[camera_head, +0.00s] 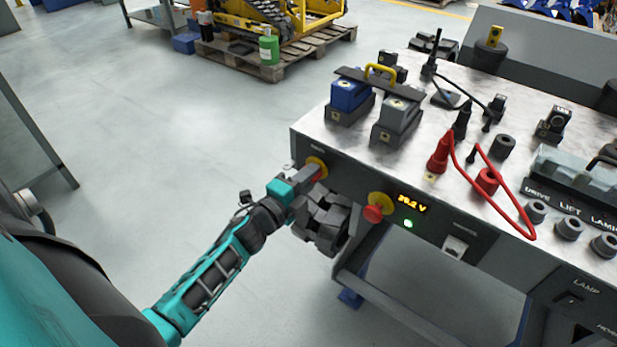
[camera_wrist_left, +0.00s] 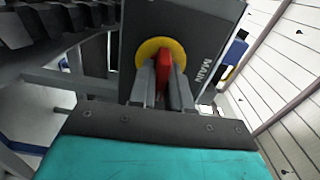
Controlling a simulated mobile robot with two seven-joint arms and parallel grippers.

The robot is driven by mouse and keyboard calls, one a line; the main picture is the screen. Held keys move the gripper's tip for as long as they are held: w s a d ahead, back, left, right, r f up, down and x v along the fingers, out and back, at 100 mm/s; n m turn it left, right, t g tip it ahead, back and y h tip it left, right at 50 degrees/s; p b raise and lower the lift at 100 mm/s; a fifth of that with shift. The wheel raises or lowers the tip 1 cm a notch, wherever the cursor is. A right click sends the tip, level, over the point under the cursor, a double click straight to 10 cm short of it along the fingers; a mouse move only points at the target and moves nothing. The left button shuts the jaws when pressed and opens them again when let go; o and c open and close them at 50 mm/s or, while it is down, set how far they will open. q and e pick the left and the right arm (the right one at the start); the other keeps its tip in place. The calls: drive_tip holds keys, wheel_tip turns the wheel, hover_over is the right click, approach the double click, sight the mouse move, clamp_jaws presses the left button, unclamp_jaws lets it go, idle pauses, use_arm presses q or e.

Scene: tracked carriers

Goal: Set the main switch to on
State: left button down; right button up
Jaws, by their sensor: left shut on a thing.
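The main switch is a red handle on a yellow round plate on the front of the bench, near its left corner. In the head view its yellow plate (camera_head: 317,163) shows behind my left gripper (camera_head: 308,180). In the left wrist view the red handle of the main switch (camera_wrist_left: 164,72) stands between the two grey fingers of my left gripper (camera_wrist_left: 165,85), beside the word MAIN. The fingers are shut on the red handle, which looks about upright in that view. My right gripper is not in view.
A red emergency button (camera_head: 373,213) on a yellow plate sits right of the switch, near a lit display (camera_head: 412,203) reading about 29.2 V and a green light (camera_head: 408,224). Blue (camera_head: 349,95) and grey (camera_head: 398,116) connectors stand on the bench top. The floor at left is clear.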

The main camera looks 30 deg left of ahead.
use_arm(q)
drive_tip(key=shift+m, duration=0.4)
drive_tip(key=c, duration=1.2)
unclamp_jaws()
drive_tip(key=shift+o, duration=0.2)
drive_tip(key=shift+s, duration=0.15)
drive_tip(key=s+a+p, duration=0.1)
drive_tip(key=s, duration=1.1)
drive_tip(key=shift+s, duration=0.35)
